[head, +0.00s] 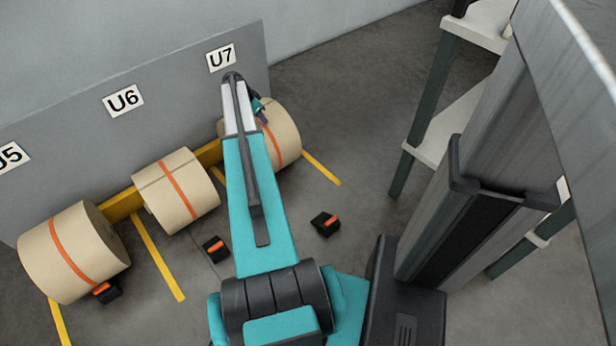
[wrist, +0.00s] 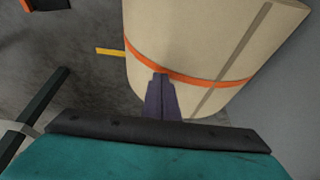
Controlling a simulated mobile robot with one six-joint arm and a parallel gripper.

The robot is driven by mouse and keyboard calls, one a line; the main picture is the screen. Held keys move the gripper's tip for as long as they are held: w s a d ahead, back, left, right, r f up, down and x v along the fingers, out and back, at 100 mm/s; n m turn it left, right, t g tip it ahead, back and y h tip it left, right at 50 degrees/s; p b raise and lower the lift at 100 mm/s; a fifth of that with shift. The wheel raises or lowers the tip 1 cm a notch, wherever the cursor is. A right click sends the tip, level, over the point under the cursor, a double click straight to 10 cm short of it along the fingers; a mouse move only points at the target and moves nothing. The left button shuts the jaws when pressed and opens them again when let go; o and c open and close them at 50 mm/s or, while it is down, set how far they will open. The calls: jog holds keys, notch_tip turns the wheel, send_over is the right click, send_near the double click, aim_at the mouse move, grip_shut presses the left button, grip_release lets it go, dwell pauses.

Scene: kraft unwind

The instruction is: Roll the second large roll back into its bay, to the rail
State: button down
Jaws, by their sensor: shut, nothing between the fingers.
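The large kraft roll (head: 284,130) with an orange band lies on its side in front of the wall marked U7. In the wrist view the roll (wrist: 200,45) fills the upper middle, its band crossing behind my fingertips. The yellow rail (head: 208,153) runs along the wall's foot. My arm hides it near the U7 roll, so their gap is unclear.
Another large roll (head: 72,250) lies at left, a smaller roll (head: 177,190) before U6. Black-and-orange chocks (head: 325,223) sit on the floor, one (head: 215,248) left of my arm. A yellow floor line (head: 322,168) extends right of the U7 roll. A shelf rack (head: 425,110) stands right.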

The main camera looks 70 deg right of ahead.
jog(key=shift+s+r+p, duration=0.25)
jog(key=shift+r+p, duration=0.1)
jog(key=shift+r, duration=0.4)
jog(key=shift+r+p, duration=0.65)
jog(key=shift+r, duration=0.6)
